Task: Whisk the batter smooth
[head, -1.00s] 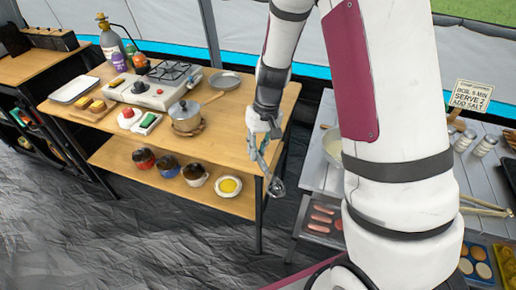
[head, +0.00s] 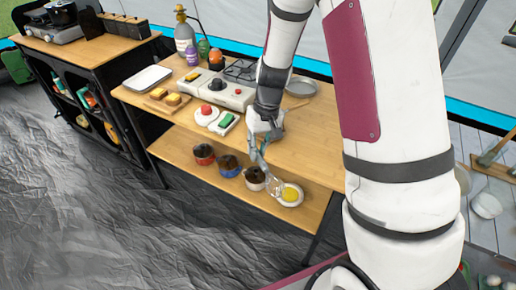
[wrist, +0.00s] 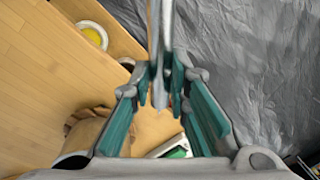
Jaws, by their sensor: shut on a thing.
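My gripper (head: 258,148) is shut on a whisk (head: 272,182), which hangs tilted with its wire end down. In the wrist view the whisk's metal handle (wrist: 166,40) runs between the fingers (wrist: 160,98), and its wire end is out of frame. A white bowl with yellow contents (head: 290,194) sits on the lower wooden shelf; it also shows in the wrist view (wrist: 92,35). In the head view the whisk's wire end appears beside this bowl; I cannot tell its distance. A pale bowl (head: 463,179) at the right is partly hidden by my arm, its contents unclear.
The wooden counter (head: 290,150) holds a stove (head: 217,90), a tray (head: 148,77) and bottles. Several small pots, including a red one (head: 203,154), line the lower shelf. A black cabinet (head: 85,75) stands left. The dark floor (head: 130,230) in front is clear.

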